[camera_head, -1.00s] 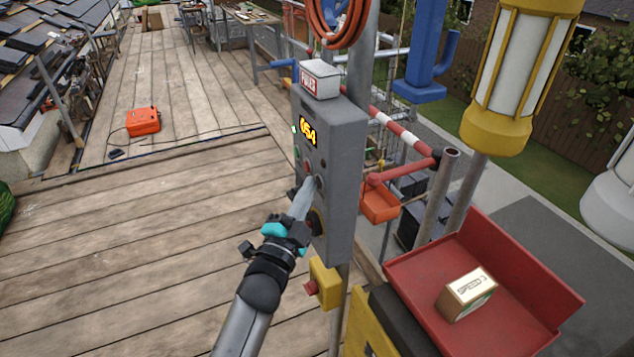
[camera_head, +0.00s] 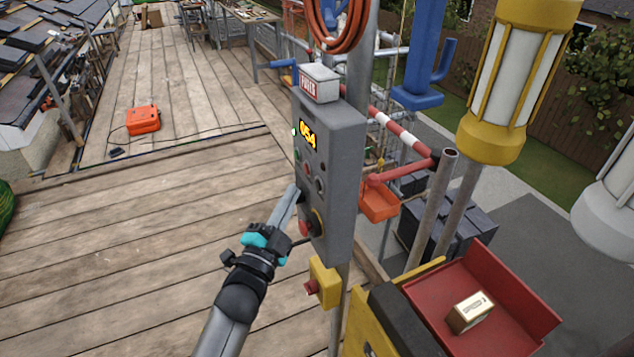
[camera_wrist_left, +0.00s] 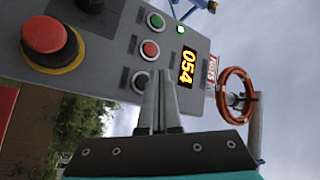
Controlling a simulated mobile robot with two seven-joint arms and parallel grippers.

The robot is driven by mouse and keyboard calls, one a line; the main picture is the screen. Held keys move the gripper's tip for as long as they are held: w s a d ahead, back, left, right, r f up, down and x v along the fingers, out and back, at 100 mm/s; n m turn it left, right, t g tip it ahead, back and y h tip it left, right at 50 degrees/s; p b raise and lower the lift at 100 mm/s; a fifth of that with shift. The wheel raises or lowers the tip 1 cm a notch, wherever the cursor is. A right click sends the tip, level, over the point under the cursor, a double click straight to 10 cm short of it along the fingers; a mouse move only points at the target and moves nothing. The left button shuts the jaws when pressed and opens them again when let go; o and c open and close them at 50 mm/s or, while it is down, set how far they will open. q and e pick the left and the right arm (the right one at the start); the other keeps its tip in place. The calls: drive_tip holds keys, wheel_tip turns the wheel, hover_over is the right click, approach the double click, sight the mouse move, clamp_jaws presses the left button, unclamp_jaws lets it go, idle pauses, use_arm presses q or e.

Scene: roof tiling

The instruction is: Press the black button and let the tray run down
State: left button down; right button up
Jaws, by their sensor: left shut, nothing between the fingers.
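The grey control box (camera_head: 335,165) stands on a post with a lit yellow 054 display. In the left wrist view, its face carries a green button (camera_wrist_left: 155,20), a red button (camera_wrist_left: 149,50) and a black button (camera_wrist_left: 140,81) in a row. My left gripper (camera_head: 294,193) is shut and empty. Its tips are in front of the panel, beside the black button in the left wrist view; a gap seems to show, but contact is hard to judge. The red tray (camera_head: 525,295) is at the lower right with a small carton (camera_head: 470,312) in it. My right gripper is out of view.
A red mushroom button (camera_wrist_left: 45,36) on a yellow ring sits on the same panel. A yellow box with a red knob (camera_head: 324,284) is below it. An orange hose coil (camera_head: 338,22) hangs above.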

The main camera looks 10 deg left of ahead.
use_arm(q)
drive_tip(key=shift+s+a+p, duration=0.15)
drive_tip(key=shift+s+a, duration=0.25)
drive_tip(key=shift+a, duration=0.2)
drive_tip(key=shift+s+a+p, duration=0.15)
drive_tip(key=shift+s+a, duration=0.25)
drive_tip(key=shift+a, duration=0.2)
drive_tip(key=s+f+n+g+y+b, duration=0.1)
drive_tip(key=s+f+n+g+b, duration=0.3)
drive_tip(key=f, duration=1.1)
drive_tip(key=s+a+f+n+g+y+b, duration=0.1)
drive_tip(key=s+f+g+b, duration=0.35)
drive_tip(key=f, duration=0.95)
drive_tip(key=s+f+n+g+y+b, duration=0.15)
drive_tip(key=s+f, duration=0.45)
drive_tip(key=f, duration=0.9)
drive_tip(key=s+f+n+g+b, duration=0.1)
drive_tip(key=s+f+g+b, duration=0.1)
drive_tip(key=s+f, duration=0.5)
drive_tip(key=s+a+f+n+g+b, duration=0.1)
drive_tip(key=s+f+n+g+b, duration=0.1)
drive_tip(key=s+f, duration=0.5)
drive_tip(key=s+a+f+n+g+b, duration=0.1)
drive_tip(key=s+f+g, duration=0.4)
drive_tip(key=s, duration=1.1)
wheel_tip(320, 180, down, 2)
drive_tip(key=shift+s+a+f+n+y+b, duration=0.2)
drive_tip(key=shift+n+y+b, duration=0.25)
drive_tip(key=shift+b, duration=0.7)
drive_tip(key=shift+w, duration=0.1)
